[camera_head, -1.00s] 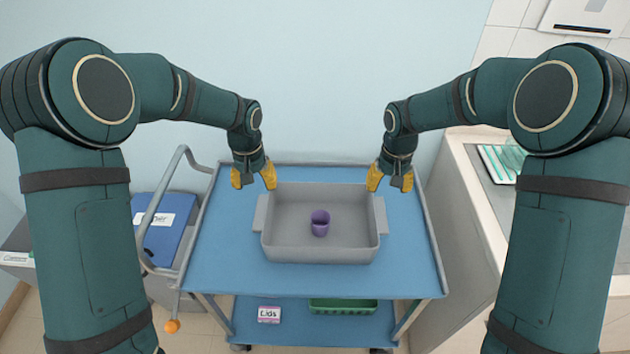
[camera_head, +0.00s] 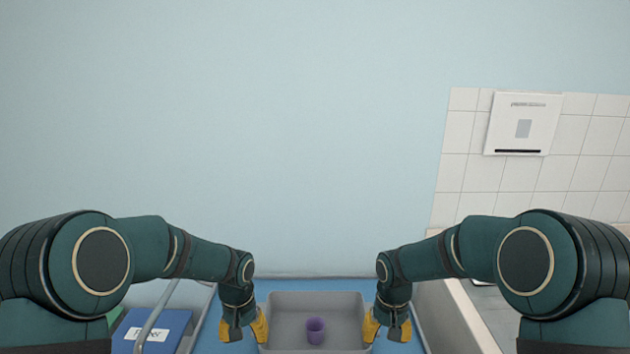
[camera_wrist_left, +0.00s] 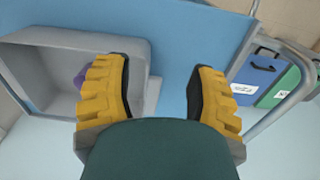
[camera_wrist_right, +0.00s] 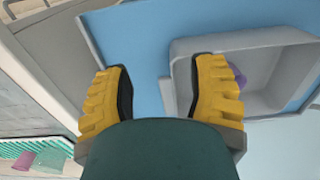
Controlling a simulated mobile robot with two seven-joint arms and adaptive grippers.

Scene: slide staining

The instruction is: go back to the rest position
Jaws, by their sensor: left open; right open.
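My left gripper (camera_head: 244,328) is open and empty by the left side of the grey tray (camera_head: 275,302). Its two yellow fingers stand apart in the left wrist view (camera_wrist_left: 164,92). My right gripper (camera_head: 387,328) is open and empty by the tray's right side. Its fingers are also apart in the right wrist view (camera_wrist_right: 160,92). A purple cup (camera_head: 315,331) stands inside the tray. The cup is partly hidden behind a finger in both the left wrist view (camera_wrist_left: 80,78) and the right wrist view (camera_wrist_right: 237,76).
The tray stands on a blue cart top (camera_wrist_left: 172,48) with a grey handle rail (camera_head: 153,318). A blue bin (camera_head: 152,330) and a green bin (camera_wrist_left: 280,88) are left of the cart. A pale counter (camera_head: 458,320) is on the right. A white panel (camera_head: 522,124) hangs on the tiled wall.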

